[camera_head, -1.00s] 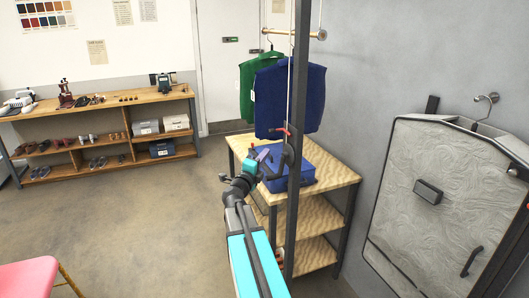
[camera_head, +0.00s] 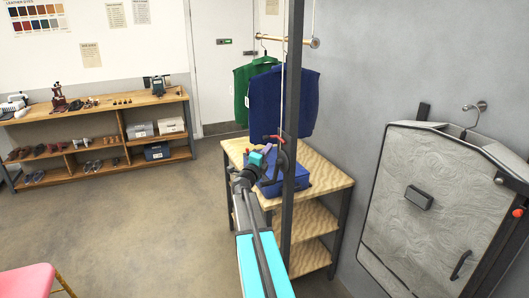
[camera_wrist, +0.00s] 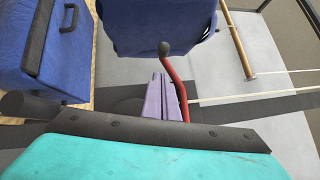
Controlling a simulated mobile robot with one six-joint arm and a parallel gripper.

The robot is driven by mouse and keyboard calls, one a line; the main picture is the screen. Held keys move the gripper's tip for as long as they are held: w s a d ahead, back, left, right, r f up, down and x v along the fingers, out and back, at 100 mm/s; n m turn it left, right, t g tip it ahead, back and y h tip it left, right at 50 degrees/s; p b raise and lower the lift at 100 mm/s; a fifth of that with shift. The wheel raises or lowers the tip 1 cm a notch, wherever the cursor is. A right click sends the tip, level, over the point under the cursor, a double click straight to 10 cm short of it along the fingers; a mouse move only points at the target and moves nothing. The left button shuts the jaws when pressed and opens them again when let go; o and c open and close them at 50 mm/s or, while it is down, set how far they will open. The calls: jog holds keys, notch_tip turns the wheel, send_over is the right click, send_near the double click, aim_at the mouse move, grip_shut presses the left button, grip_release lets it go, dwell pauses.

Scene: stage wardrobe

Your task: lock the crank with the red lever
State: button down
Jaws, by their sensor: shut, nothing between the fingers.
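The red lever (camera_head: 272,138) is on the dark post, beside the dark crank (camera_head: 291,160). In the wrist view the red lever (camera_wrist: 175,80) is a bent red rod with a dark round knob. My gripper (camera_head: 265,149) is at the post, just below and left of the lever. In the wrist view its purple fingers (camera_wrist: 161,98) are shut and empty, close beside the rod on its left. I cannot tell whether they touch it. A dark cylinder (camera_wrist: 22,104) at the left, perhaps the crank's handle, is partly hidden by my gripper body.
A wooden shelf table (camera_head: 325,182) with a blue case (camera_head: 310,176) stands behind the post (camera_head: 296,90). Blue (camera_head: 285,100) and green (camera_head: 241,90) garments hang from a bar. A grey garment bag (camera_head: 425,165) hangs on the right wall. Floor at left is open.

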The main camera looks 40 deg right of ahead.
aim_at(268, 138)
jog(key=shift+w+d+r+p, duration=0.2)
jog(key=shift+w+p, duration=0.1)
jog(key=shift+w, duration=0.25)
jog(key=shift+w+d+r+p, duration=0.1)
jog(key=shift+w+d+p, duration=0.15)
jog(key=shift+w, duration=0.35)
jog(key=shift+w+d+r+p, duration=0.2)
jog(key=shift+w+p, duration=0.1)
jog(key=shift+w, duration=0.25)
jog(key=shift+w+a+f+b, duration=0.15)
jog(key=shift+b, duration=0.4)
jog(key=shift+b, duration=0.5)
